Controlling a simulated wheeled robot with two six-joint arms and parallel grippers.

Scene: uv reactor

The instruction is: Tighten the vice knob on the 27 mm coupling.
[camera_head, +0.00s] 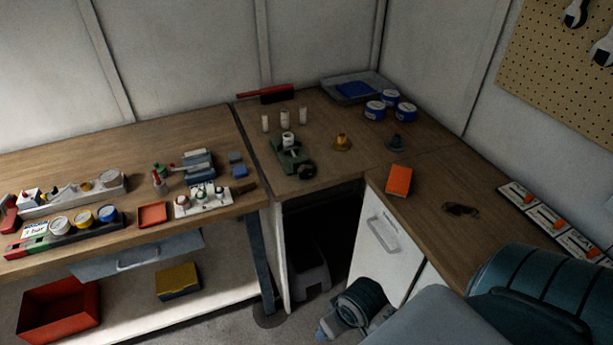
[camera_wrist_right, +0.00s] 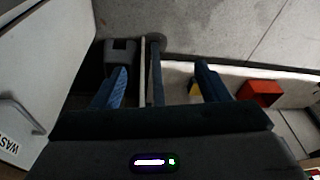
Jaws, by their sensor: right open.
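A green vice (camera_head: 281,150) stands on the corner bench in the head view. A white coupling (camera_head: 287,139) is upright on it, and a dark knob (camera_head: 307,170) shows at its front right. The size of the coupling is not readable. Several similar white pieces (camera_head: 284,116) stand behind the vice. My right gripper shows in the right wrist view (camera_wrist_right: 162,84), open, with nothing between its two blue-padded fingers. It is low in front of the benches, well apart from the vice. My left gripper is not in view.
An orange box (camera_head: 398,180) lies on the right bench, near a brass fitting (camera_head: 342,142) and blue tins (camera_head: 375,110). A white cabinet door (camera_head: 377,230) faces the floor gap. The left bench (camera_head: 100,170) holds many small items. A grey stool (camera_head: 308,265) stands underneath.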

